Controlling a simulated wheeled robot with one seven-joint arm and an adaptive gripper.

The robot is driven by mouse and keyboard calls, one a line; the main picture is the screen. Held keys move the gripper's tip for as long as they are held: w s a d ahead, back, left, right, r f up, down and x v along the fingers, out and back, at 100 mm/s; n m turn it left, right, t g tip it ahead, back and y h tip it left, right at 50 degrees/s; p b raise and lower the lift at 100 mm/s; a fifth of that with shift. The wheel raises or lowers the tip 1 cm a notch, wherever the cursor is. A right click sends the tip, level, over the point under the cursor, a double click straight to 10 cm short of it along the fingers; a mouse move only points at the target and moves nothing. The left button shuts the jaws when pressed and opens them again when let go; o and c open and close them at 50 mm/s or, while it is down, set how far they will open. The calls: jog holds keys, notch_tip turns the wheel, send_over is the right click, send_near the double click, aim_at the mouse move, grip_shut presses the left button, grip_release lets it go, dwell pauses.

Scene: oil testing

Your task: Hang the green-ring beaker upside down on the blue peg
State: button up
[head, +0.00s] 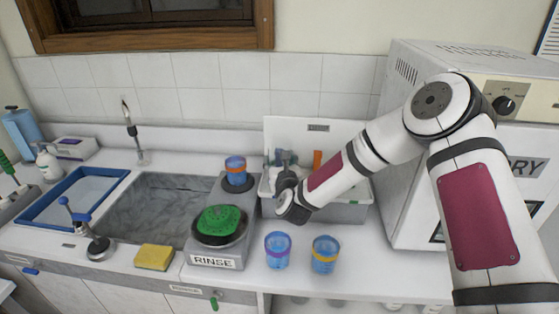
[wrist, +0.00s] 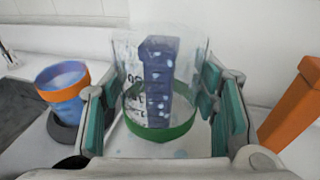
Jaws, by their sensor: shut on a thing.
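The green-ring beaker (wrist: 163,132) is clear glass, held between the teal pads of my gripper (wrist: 160,100) in the wrist view. Its green ring is at the lower end and its clear end points up, so it looks upside down. The blue peg (wrist: 158,70) shows through the glass, within the beaker's outline. I cannot tell whether the peg is inside the beaker or behind it. In the head view my gripper (head: 284,178) is over the white drying rack (head: 345,213), and the arm and gripper largely hide the beaker and peg.
An orange peg (wrist: 292,105) stands to the right. An orange-ring beaker (head: 236,171) sits behind the green brush (head: 220,219) on the rinse station. A purple-ring beaker (head: 277,250) and a yellow-ring beaker (head: 325,255) stand on the counter in front. A white oven (head: 410,150) is at right.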

jog(key=shift+f, duration=0.2)
jog(key=o, duration=1.4)
jog(key=shift+c, duration=0.2)
jog(key=shift+s, duration=0.15)
jog(key=v, duration=1.1)
jog(key=s+d+r+n+g+h, duration=0.1)
jog(key=s+d+r+n+g, duration=0.85)
jog(key=n, duration=1.45)
jog(key=s+d+r+n, duration=0.3)
jog(key=s+d, duration=0.1)
jog(key=s, duration=0.4)
jog(key=s+d+r+n+h, duration=0.1)
jog(key=s+d+r+n, duration=0.2)
jog(key=s, duration=0.5)
jog(key=s+d+r+n+g+h, duration=0.1)
jog(key=s+d+r+n, duration=0.2)
jog(key=s, duration=0.5)
jog(key=d+r, duration=0.1)
jog(key=d, duration=0.1)
jog(key=shift+d, duration=0.35)
